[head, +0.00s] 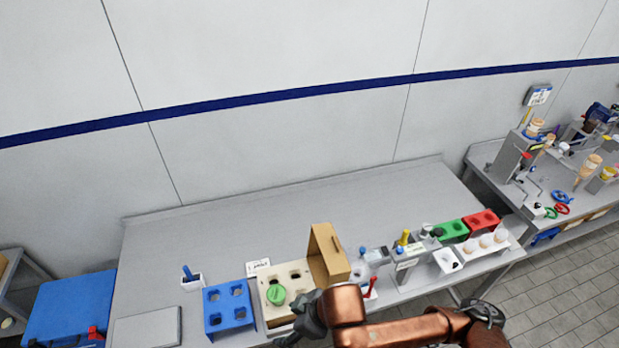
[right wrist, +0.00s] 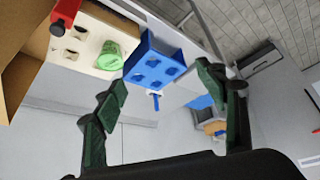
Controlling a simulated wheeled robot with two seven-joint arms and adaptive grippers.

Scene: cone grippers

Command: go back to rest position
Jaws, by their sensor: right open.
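My right arm comes in from the lower right of the head view. Its dark gripper (head: 306,320) is over the front edge of the bench, by the cream block and the open cardboard box (head: 327,256). In the right wrist view the two dark green fingers of my right gripper (right wrist: 162,80) are spread wide with nothing between them. Beyond them show the cream block (right wrist: 88,38) with a green round piece (right wrist: 111,55), and the blue block (right wrist: 154,64). My left gripper is not in view.
In the head view the cream block (head: 297,272) and blue block (head: 228,307) stand near the bench's front. A red-handled item (head: 371,288) stands right of the gripper. Red and green blocks (head: 481,222) are farther right. The bench's back (head: 250,225) is bare.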

